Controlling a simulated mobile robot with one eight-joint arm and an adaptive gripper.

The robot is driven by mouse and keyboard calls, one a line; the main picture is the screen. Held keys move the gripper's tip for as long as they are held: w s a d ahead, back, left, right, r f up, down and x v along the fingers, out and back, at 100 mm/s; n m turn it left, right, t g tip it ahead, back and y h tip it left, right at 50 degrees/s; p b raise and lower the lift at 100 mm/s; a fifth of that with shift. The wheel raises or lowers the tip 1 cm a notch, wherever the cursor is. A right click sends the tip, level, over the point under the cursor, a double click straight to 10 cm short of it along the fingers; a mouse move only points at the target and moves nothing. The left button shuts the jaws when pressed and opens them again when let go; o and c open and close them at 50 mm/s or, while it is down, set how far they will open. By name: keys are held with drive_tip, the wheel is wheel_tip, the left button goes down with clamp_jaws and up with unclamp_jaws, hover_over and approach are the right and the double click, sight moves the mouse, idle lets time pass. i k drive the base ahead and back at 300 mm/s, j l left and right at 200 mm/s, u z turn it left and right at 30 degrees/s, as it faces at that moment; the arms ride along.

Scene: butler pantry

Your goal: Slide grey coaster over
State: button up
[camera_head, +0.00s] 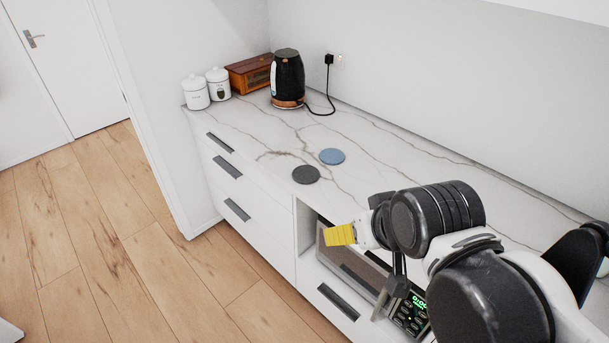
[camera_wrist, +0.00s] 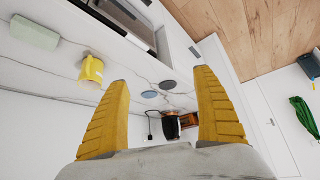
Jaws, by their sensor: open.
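The grey coaster (camera_head: 306,174) lies flat on the marble counter (camera_head: 240,119), close to its front edge. A blue coaster (camera_head: 332,156) lies just behind it and to its right, apart from it. My gripper (camera_head: 340,234) has yellow fingers and is in front of the counter's edge, to the right of and nearer than the grey coaster. In the wrist view, the grey coaster (camera_wrist: 167,85) and the blue coaster (camera_wrist: 149,94) show between the two spread fingers of my gripper (camera_wrist: 164,88). The gripper is open and empty, apart from both coasters.
A black kettle (camera_head: 287,77), a wooden box (camera_head: 247,75) and two white canisters (camera_head: 207,88) stand at the counter's far end. A yellow mug (camera_wrist: 91,70) and a pale green object (camera_wrist: 35,32) show in the wrist view. A microwave (camera_head: 352,263) sits below the counter.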

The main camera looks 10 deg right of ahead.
sight(304, 174)
drive_tip(key=i+j, duration=0.15)
drive_tip(key=i, duration=0.35)
drive_tip(key=i+j, duration=0.2)
drive_tip(key=i, duration=0.3)
drive_tip(key=l+z, duration=0.05)
